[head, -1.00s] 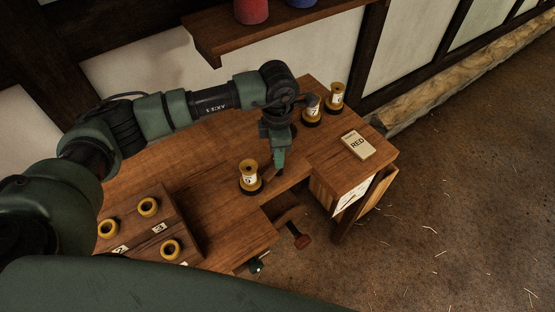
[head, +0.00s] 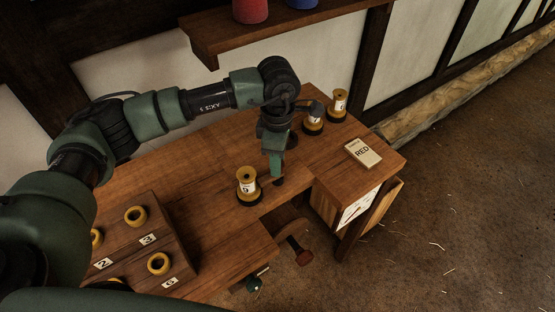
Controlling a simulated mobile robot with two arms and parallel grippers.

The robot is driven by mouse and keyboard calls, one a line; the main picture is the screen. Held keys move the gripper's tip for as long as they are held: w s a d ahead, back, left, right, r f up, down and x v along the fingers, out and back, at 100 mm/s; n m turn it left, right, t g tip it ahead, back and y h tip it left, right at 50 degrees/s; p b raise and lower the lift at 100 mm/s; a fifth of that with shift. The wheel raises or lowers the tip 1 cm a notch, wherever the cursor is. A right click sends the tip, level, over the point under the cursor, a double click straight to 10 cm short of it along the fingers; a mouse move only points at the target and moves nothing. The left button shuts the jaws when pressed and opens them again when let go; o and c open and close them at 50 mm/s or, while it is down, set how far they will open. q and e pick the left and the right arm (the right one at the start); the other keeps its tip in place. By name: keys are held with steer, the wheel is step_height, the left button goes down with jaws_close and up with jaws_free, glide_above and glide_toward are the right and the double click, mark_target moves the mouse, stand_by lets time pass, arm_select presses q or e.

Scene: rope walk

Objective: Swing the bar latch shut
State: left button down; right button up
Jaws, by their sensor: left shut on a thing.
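My left gripper (head: 276,170) points down over the front part of the wooden bench, just right of a yellow spool. It is shut on a small dark piece (head: 278,181) at the bench top, which looks like the bar latch's handle. The fingers hide most of it, so I cannot tell the bar's full shape or how far it is swung.
The yellow spool (head: 247,186) stands close left of the gripper; two more spools (head: 314,120) (head: 339,105) stand behind right. A numbered rack (head: 160,218) stands left.

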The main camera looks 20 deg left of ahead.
arm_select(q)
steer(key=c, duration=1)
jaws_free()
steer(key=shift+o, duration=0.2)
step_height(320, 180, up, 7)
steer(key=shift+f+b, duration=0.1)
steer(key=shift+b, duration=0.85)
steer(key=shift+r, duration=0.55)
